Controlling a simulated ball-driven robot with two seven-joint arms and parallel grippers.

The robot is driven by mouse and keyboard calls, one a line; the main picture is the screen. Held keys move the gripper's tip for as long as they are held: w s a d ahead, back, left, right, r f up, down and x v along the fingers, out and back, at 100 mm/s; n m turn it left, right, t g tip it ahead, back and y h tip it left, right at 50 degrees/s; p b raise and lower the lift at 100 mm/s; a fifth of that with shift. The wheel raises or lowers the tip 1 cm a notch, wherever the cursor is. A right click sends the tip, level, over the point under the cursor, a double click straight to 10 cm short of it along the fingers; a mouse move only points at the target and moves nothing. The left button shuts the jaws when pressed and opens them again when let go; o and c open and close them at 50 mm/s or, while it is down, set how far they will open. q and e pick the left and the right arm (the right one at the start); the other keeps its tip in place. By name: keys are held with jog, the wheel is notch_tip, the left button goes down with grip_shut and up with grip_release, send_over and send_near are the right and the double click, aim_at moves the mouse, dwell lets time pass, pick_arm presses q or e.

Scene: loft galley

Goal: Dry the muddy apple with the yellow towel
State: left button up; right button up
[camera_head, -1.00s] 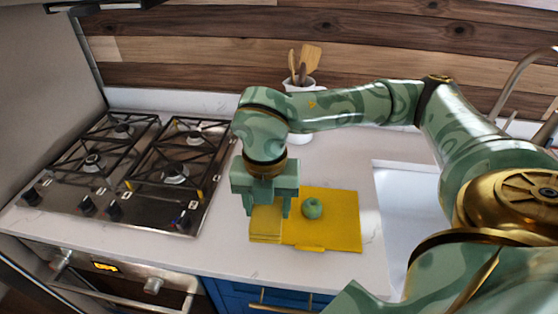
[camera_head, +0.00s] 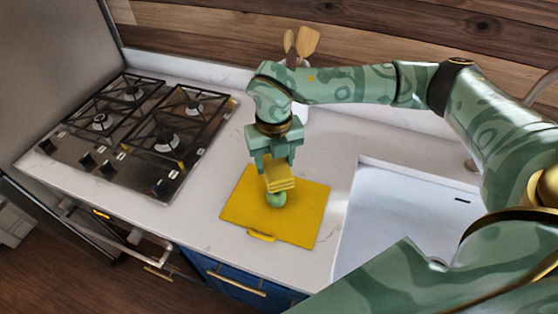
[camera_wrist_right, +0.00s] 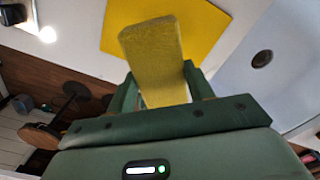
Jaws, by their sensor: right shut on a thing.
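The apple (camera_head: 276,201) is green and sits on a yellow board (camera_head: 308,215) on the counter; it is too small to make out mud on it. My right gripper (camera_head: 277,164) is shut on the folded yellow towel (camera_head: 280,182). The towel hangs directly over the apple and hides its top; I cannot tell whether they touch. In the right wrist view the towel (camera_wrist_right: 158,60) sticks out from between the fingers and the apple is hidden. My left gripper is not in view.
A gas cooktop (camera_head: 140,130) lies to the left and a white sink (camera_head: 400,215) to the right. A utensil holder with wooden tools (camera_head: 303,45) stands behind my right arm. Bare counter (camera_head: 205,205) surrounds the board. The front counter edge is close to the board.

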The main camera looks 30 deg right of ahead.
aim_at(276, 171)
jog(key=shift+w+d+n, duration=0.15)
jog(key=shift+d+n, duration=0.15)
jog(key=shift+w+n, duration=0.1)
jog(key=shift+n, duration=0.2)
jog(key=shift+a+f, duration=0.15)
notch_tip(276, 171, down, 5)
jog(key=b, duration=0.4)
jog(key=shift+r, duration=0.25)
